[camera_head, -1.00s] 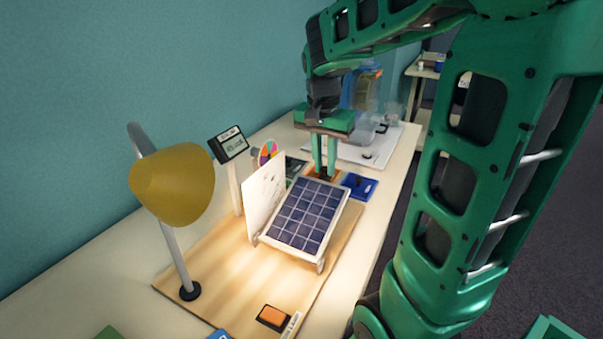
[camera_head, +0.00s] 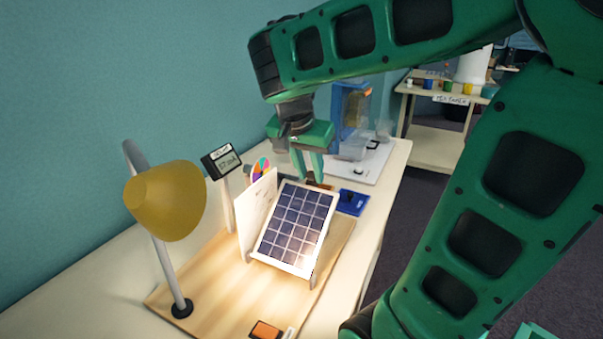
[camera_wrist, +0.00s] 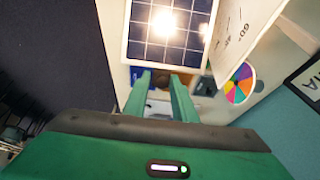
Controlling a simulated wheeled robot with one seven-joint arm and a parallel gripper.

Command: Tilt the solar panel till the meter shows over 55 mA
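The solar panel (camera_head: 296,220), a dark blue grid in a white frame, stands tilted on a wooden base board (camera_head: 225,275), facing the lamp side. It also shows in the wrist view (camera_wrist: 165,30) with a bright glare spot. The meter (camera_head: 221,162) stands on a post behind the board; its digits are too small to read. A white angle-scale plate (camera_head: 257,212) stands at the panel's left side. My gripper (camera_head: 312,178) is at the panel's far upper edge, fingers pointing down. In the wrist view its fingers (camera_wrist: 160,80) are apart, with something brown between or behind the tips; contact is unclear.
A yellow lamp (camera_head: 165,200) stands at the board's left. A color wheel (camera_head: 260,168) and a blue box (camera_head: 352,202) are behind the panel. An orange switch (camera_head: 265,330) is at the front. A white tray with apparatus (camera_head: 365,160) stands farther back.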

